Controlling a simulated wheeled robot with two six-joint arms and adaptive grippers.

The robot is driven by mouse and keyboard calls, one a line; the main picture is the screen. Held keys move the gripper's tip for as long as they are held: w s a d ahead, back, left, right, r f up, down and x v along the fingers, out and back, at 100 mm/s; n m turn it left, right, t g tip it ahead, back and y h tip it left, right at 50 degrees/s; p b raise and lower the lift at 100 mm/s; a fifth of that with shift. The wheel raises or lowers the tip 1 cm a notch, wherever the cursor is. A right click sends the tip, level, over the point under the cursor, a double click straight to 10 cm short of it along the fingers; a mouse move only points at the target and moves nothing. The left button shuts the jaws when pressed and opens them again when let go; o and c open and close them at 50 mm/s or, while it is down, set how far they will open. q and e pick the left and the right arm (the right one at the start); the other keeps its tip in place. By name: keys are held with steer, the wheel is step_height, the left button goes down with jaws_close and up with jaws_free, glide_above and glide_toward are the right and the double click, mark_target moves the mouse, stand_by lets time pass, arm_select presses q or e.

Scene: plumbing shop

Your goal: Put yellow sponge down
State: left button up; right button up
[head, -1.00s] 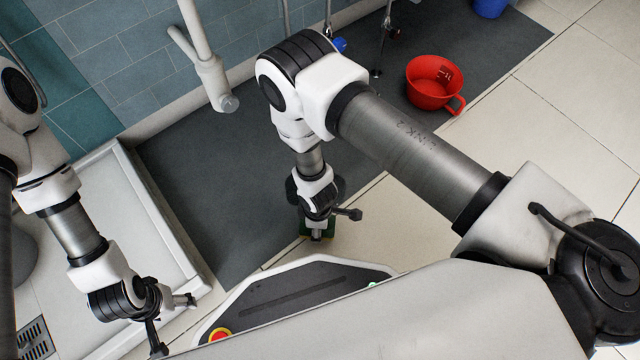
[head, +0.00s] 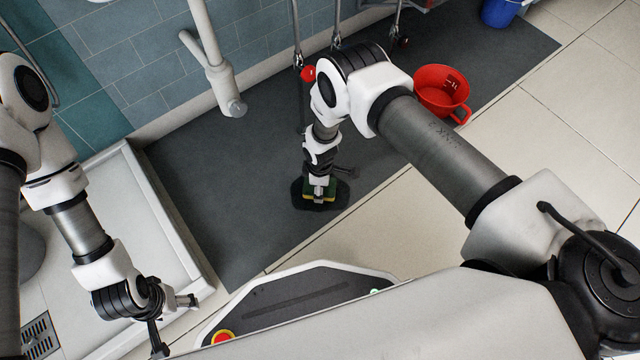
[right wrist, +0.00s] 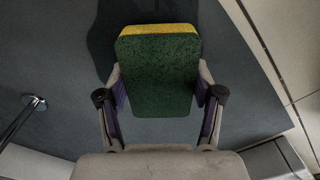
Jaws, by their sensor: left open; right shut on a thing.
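The yellow sponge (right wrist: 160,70) is held in my right gripper (right wrist: 161,98). The right wrist view shows its dark green face, with a yellow strip along the top edge. The two fingers press on its left and right sides. In the head view the sponge (head: 320,191) shows small under my right wrist, over the dark grey mat (head: 225,180). A dark shadow lies around it; I cannot tell whether it touches the mat. My left gripper (head: 172,325) is open and empty at the lower left, over the white tray edge.
A red bucket (head: 442,88) stands at the mat's right edge, and a blue bucket (head: 502,12) behind it. A white pipe (head: 213,60) stands before the tiled wall. A white shower tray (head: 150,215) lies at left.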

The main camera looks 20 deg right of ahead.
steer(key=f+b, duration=0.1)
steer(key=w+f+b, duration=0.1)
steer(key=f+b, duration=0.1)
steer(key=shift+w+d+f, duration=0.25)
steer(key=shift+w+f, duration=0.05)
steer(key=shift+f, duration=0.3)
steer(key=shift+r, duration=0.3)
steer(key=shift+c, duration=0.3)
steer(key=shift+f+b, duration=0.3)
steer(key=o, duration=0.9)
steer(key=shift+o, duration=0.2)
steer(key=shift+r, duration=0.1)
steer(key=shift+r, duration=0.1)
